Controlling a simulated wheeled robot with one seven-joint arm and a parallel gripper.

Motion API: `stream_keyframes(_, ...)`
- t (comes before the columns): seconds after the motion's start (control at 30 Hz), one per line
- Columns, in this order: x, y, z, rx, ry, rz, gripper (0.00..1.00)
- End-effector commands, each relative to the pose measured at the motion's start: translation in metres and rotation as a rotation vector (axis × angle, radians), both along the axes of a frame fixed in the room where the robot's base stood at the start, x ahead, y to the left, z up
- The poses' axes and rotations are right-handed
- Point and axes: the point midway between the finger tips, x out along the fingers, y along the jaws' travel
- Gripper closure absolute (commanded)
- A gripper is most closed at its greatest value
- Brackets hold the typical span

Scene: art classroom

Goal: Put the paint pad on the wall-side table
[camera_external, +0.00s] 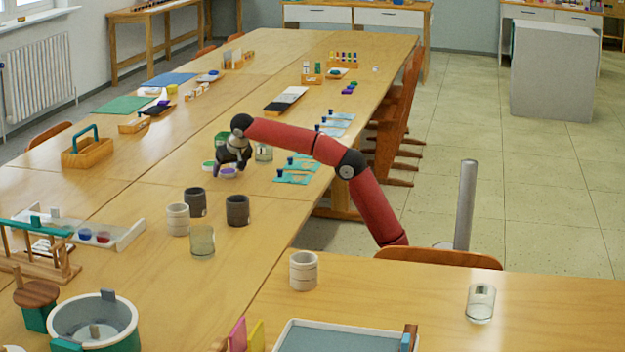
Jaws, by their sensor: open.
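My gripper (236,168) points down over the long wooden table (150,215) and is open. Just below and beside its fingers are small round white pads with coloured paint: a purple one (228,173) and a green one (208,165). I cannot tell whether the fingers touch the purple one, or which pad is the task's paint pad. A wooden table (157,44) stands along the left wall near the radiator, and another with white drawers (380,18) stands at the back wall; I cannot tell which is the wall-side table.
A clear glass (264,153) stands right beside my gripper. Dark cups (237,210), pale cups (178,219) and a glass jar (202,241) stand nearer. Teal cards (292,178) lie at the right edge. Chairs (395,120) line that side; the floor (470,130) beyond is open.

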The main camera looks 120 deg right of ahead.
Motion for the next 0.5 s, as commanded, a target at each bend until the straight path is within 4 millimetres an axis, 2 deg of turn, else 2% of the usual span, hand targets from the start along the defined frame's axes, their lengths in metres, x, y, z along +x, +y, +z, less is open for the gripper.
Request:
stream_keyframes(0.17,0.000,0.012,0.023,-0.002,-0.003,0.002,0.23)
stream_keyframes(0.5,-0.001,0.050,0.083,-0.002,-0.002,0.001,0.23)
